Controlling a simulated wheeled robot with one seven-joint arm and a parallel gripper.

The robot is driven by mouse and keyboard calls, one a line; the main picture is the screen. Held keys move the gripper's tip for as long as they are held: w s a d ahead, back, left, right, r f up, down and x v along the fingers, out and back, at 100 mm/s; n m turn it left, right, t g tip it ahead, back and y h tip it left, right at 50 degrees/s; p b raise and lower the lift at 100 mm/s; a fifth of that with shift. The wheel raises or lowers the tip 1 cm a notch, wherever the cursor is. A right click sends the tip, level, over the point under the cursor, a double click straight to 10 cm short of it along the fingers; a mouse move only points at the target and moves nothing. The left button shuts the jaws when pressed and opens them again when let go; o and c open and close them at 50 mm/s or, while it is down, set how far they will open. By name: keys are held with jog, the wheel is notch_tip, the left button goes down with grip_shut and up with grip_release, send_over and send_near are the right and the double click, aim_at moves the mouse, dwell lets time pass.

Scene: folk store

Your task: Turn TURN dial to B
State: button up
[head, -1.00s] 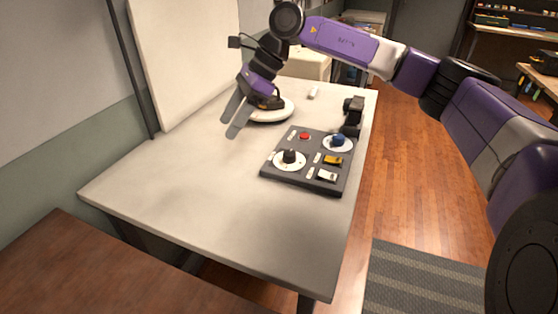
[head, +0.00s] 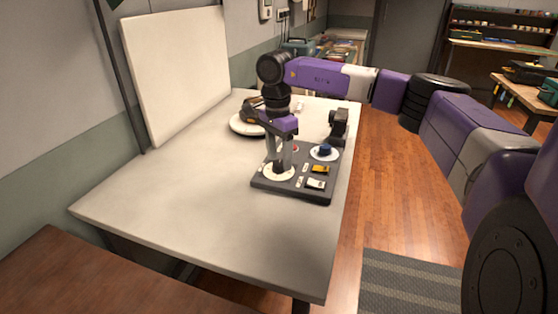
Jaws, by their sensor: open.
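A dark grey control panel (head: 298,190) lies on the table. On its near left is a dial with a white round plate (head: 278,177) and a dark knob. The dial lettering is too small to read. My gripper (head: 279,164) points down over the near-left dial, open, with its fingers on either side of the dark knob. The fingers partly hide the knob, and I cannot tell whether they touch it.
A yellow switch (head: 320,169) and a white switch (head: 315,184) sit right of the gripper. A red button (head: 295,149) is partly hidden behind it. A round white item (head: 243,124) and a black device (head: 338,123) stand behind the panel. The near table is clear.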

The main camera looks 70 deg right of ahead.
jog(key=shift+f, duration=0.75)
grip_shut()
jog(key=shift+m, duration=0.3)
